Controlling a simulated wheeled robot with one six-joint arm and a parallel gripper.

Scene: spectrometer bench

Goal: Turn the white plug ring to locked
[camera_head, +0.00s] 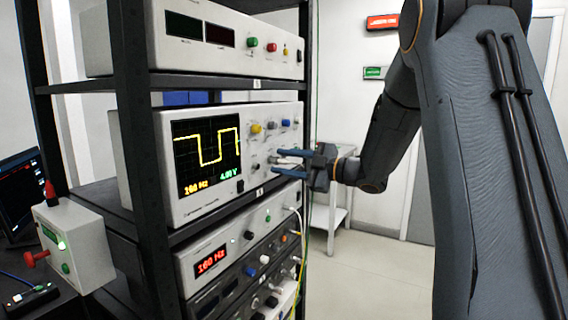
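My gripper (278,161) is in front of the lower right part of the oscilloscope's front panel. Its two blue fingers are apart, one above the other, and point left at the panel. Pale connector parts show between and just left of the fingertips; I cannot tell whether the fingers touch them. A white plug (293,209) with a white cable sits on the front of the unit below, under my gripper. The ring's locked or unlocked marks are too small to read.
The oscilloscope (160,160) shows a yellow square wave and stands on a black rack (135,130). Below it is a unit with a red 160 Hz display (211,261). A grey box with a red knob (75,245) stands at left. Open floor (370,280) lies right of the rack.

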